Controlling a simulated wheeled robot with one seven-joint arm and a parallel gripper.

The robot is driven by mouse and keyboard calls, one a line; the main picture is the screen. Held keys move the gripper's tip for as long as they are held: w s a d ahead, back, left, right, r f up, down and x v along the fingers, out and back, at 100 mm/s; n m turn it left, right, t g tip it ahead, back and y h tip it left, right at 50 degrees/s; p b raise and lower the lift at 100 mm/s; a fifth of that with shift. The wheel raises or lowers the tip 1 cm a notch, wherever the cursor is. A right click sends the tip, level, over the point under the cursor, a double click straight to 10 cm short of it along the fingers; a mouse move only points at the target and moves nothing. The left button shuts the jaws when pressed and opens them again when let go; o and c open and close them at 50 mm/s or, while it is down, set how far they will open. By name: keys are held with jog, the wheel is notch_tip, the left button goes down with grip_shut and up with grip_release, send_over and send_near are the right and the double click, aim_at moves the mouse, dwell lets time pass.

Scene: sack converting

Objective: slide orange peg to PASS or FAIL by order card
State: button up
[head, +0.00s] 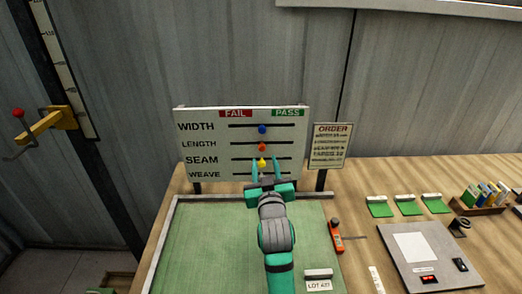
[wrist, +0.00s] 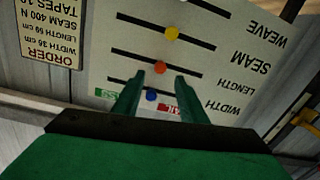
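The white board (head: 188,144) stands upright behind the bench with slots for WIDTH, LENGTH, SEAM and WEAVE, under a red FAIL label (head: 235,113) at left and green PASS label (head: 287,113) at right. The orange peg (head: 262,147) is near mid-slot on LENGTH. My gripper (head: 264,158) is open and empty before the board. In the wrist view, upside down, the orange peg (wrist: 160,67) shows between and just beyond the fingertips (wrist: 160,76); contact cannot be told. The ORDER card (head: 328,146) is right of the board; its small print is only partly readable.
A blue peg (head: 262,129) is above the orange one and a yellow peg (head: 262,162) below, both near mid-slot. A white peg (wrist: 183,2) shows at the wrist view's top edge. A green mat (head: 210,240), orange-handled tool (head: 336,236) and grey panel (head: 390,262) lie on the bench.

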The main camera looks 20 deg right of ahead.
aim_at(262, 149)
jog(key=x, duration=0.7)
jog(key=shift+w, duration=0.15)
grip_shut()
